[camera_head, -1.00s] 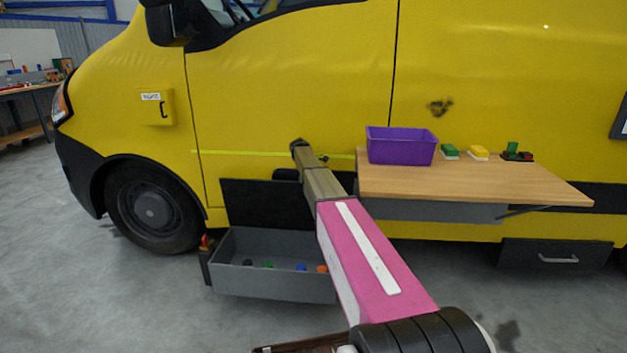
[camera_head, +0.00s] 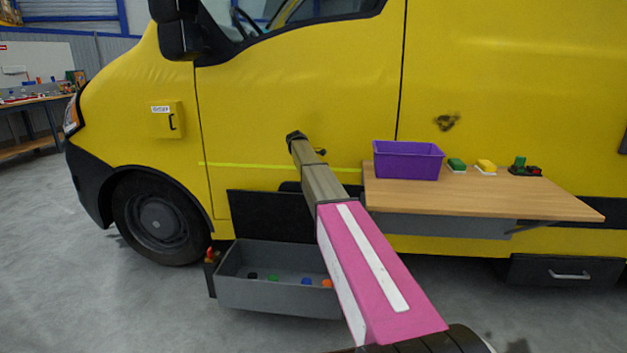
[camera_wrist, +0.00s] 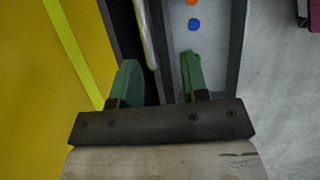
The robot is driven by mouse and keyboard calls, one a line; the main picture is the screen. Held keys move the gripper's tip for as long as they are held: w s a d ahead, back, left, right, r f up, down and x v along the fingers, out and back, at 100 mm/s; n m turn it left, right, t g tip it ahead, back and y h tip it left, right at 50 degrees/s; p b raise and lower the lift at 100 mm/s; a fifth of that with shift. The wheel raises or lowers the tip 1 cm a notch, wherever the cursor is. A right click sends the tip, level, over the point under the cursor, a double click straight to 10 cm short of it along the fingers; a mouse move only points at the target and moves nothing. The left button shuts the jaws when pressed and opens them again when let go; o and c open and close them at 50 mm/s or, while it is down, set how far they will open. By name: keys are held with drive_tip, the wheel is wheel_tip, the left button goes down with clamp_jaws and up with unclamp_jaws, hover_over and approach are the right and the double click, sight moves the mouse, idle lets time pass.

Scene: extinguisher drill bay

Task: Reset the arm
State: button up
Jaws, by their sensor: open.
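My arm reaches out toward the yellow van's side in the head view, with its far end in front of the door. My gripper (camera_wrist: 160,78) shows two green fingers spread apart in the wrist view, with nothing held between them. Below it in the wrist view is the open grey drawer (camera_wrist: 228,50), with an orange piece (camera_wrist: 192,2) and a blue piece (camera_wrist: 193,25) inside. The fingers appear above the drawer and the dark panel beside it. How high they are is hard to tell. The fingers are not clear in the head view.
The yellow van (camera_head: 300,90) stands close in front. A wooden shelf (camera_head: 480,198) juts out right of my arm, bearing a purple bin (camera_head: 408,162) and several coloured blocks. The open drawer (camera_head: 275,294) sticks out low. Grey floor (camera_head: 110,305) is clear at the left.

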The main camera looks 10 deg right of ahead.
drive_tip(key=s+a+f+m+y, duration=0.1)
drive_tip(key=s+f+m, duration=0.3)
drive_tip(key=s, duration=1.2)
drive_tip(key=s+a+f+m+y, duration=0.1)
drive_tip(key=s+f+m, duration=0.4)
drive_tip(key=s+f, duration=0.6)
drive_tip(key=s+a+f+m+y, duration=0.2)
drive_tip(key=s+f+m, duration=0.3)
drive_tip(key=s, duration=1.7)
wheel_tip(320, 180, down, 2)
drive_tip(key=shift+s+f+y, duration=0.25)
drive_tip(key=shift+y, duration=0.05)
drive_tip(key=shift+a, duration=0.1)
